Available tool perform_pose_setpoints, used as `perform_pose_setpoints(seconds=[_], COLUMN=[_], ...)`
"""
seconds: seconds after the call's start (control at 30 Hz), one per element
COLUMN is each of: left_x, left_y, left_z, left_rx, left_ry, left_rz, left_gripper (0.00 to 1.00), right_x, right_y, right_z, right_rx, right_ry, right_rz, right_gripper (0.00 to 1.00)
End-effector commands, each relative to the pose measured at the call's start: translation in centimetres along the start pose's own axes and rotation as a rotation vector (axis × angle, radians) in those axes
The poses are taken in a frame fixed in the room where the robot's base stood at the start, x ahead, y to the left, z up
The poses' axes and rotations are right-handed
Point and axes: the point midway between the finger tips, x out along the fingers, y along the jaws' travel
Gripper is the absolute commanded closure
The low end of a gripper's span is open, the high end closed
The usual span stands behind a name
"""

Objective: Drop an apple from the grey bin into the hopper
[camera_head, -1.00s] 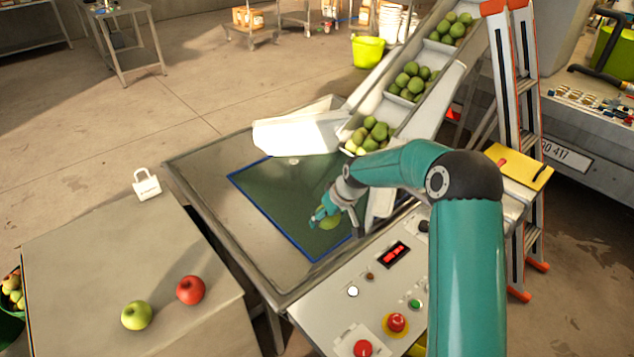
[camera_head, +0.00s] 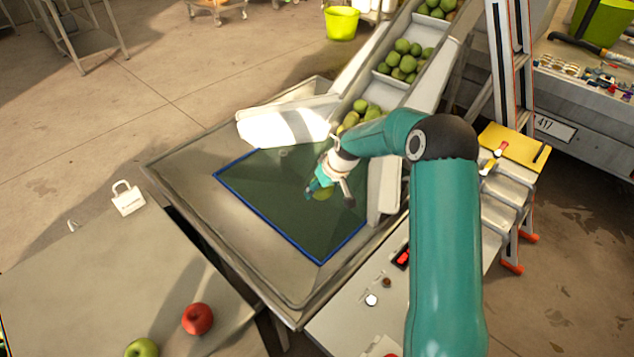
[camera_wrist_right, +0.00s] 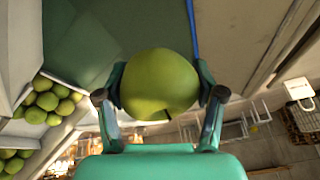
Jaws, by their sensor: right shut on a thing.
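A green apple (camera_wrist_right: 160,84) sits between the fingers of my right gripper (camera_wrist_right: 160,95) in the right wrist view; the gripper is shut on it. In the head view the right gripper (camera_head: 323,190) holds the apple (camera_head: 322,194) over the dark green hopper opening (camera_head: 270,200) with its blue rim, near its right side. The apple is mostly hidden by the gripper there. My left gripper is in neither view. The grey bin cannot be made out.
A red apple (camera_head: 197,319) and a green apple (camera_head: 142,348) lie on the grey table (camera_head: 90,270) at lower left, with a white padlock-shaped item (camera_head: 127,198). A conveyor (camera_head: 385,85) with green fruit rises behind the hopper. A stepladder (camera_head: 513,130) stands at right.

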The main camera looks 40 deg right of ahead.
Motion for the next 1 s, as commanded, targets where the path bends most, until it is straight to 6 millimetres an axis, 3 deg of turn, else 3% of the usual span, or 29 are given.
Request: perform_pose_setpoints(seconds=[0.6, 0.97, 1.0], left_x=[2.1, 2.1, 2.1], left_y=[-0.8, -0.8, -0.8], left_z=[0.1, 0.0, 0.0], left_rx=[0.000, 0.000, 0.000], left_ry=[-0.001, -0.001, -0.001], left_rz=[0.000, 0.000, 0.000], left_gripper=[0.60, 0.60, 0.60], right_x=[4.7, 5.0, 5.0], right_y=[1.6, 1.7, 1.7], right_z=[2.6, 2.8, 2.8], right_rx=[0.016, 0.017, 0.017], right_ry=[0.002, 0.002, 0.002], right_rz=[0.007, 0.007, 0.007], right_gripper=[0.72, 0.72, 0.27])
